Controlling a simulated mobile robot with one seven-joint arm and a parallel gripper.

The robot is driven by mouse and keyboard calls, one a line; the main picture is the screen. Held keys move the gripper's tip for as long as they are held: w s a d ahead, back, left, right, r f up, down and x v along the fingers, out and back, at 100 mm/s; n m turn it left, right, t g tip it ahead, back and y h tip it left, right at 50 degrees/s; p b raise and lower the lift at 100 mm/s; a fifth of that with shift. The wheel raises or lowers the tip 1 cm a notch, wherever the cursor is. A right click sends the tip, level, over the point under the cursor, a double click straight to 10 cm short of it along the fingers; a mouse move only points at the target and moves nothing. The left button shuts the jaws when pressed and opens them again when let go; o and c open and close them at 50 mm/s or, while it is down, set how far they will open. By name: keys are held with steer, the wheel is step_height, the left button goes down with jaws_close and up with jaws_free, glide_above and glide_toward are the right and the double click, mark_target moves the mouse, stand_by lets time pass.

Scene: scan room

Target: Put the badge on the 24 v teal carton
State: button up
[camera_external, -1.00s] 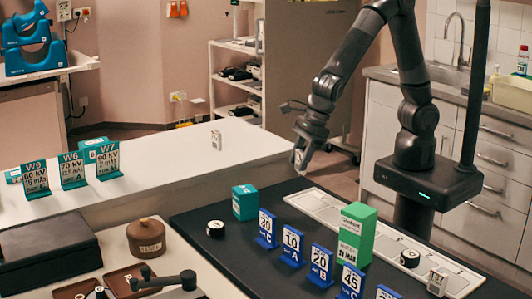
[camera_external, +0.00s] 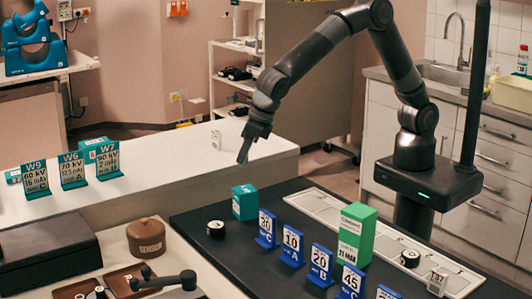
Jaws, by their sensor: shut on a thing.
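My gripper (camera_external: 244,154) points down over the white counter, left of and above the teal carton (camera_external: 244,204). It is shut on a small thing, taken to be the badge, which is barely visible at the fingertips. That teal carton stands at the back left of the black worktop. Another teal carton (camera_external: 88,146) sits on the white counter, partly hidden behind the teal W7 card. A third teal one (camera_external: 13,177) is at the far left, partly behind the W9 card. No 24 V marking is readable on any of them.
Several blue number cards (camera_external: 292,245) line the black worktop, with a green carton (camera_external: 356,232) behind. A black disc (camera_external: 216,229) lies left of the teal carton. A small white tag (camera_external: 216,139) stands on the white counter, whose middle is clear.

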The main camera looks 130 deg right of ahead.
steer(key=shift+w+a+f, duration=0.85)
steer(key=shift+a, duration=0.25)
steer(key=shift+f, duration=1.95)
steer(key=shift+f, duration=0.1)
steer(key=o, duration=1)
steer(key=shift+c, duration=0.2)
